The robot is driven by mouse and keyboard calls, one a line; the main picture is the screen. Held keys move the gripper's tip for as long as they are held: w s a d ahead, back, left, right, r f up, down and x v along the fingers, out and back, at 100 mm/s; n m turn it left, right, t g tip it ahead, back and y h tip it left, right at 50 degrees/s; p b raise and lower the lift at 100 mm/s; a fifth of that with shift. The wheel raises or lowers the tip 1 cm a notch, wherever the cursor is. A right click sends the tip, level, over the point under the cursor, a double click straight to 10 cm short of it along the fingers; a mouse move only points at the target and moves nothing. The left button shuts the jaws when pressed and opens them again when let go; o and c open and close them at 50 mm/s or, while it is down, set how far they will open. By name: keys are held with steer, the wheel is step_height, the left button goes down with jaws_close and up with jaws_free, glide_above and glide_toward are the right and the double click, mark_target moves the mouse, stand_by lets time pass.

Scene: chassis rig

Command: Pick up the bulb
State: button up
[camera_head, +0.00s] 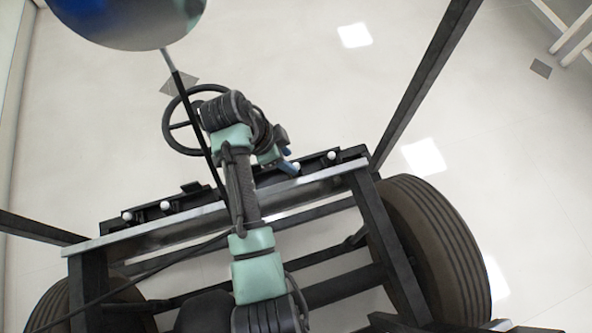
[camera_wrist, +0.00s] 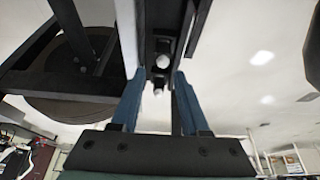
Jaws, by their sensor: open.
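Several small white bulbs sit along a black bar at the front of the chassis. In the head view one bulb (camera_head: 331,155) is at the bar's right end, and two more, including this bulb (camera_head: 127,216), are on its left part. My gripper (camera_head: 290,168) is over the right half of the bar, beside another bulb (camera_head: 296,167). In the wrist view my gripper (camera_wrist: 160,78) shows two blue fingers, apart and empty. A white bulb (camera_wrist: 162,61) shows between the fingertips, with a second bulb (camera_wrist: 157,91) below it in the picture. I cannot tell their exact depth.
A silver crossbar (camera_head: 150,232) runs along the black bar. A tyre (camera_head: 430,250) stands at the right, and dark posts (camera_head: 425,80) slant up. A steering wheel (camera_head: 168,121) is behind my arm. A large rounded shiny object (camera_head: 130,25) hangs at the top left. The pale floor beyond is open.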

steer(key=x, duration=0.2)
steer(key=b+x, duration=0.1)
steer(key=x, duration=0.1)
steer(key=b+x, duration=0.1)
steer(key=shift+w+a+f, duration=0.15)
steer(key=shift+a+f, duration=0.05)
steer(key=shift+f, duration=0.3)
jaws_close()
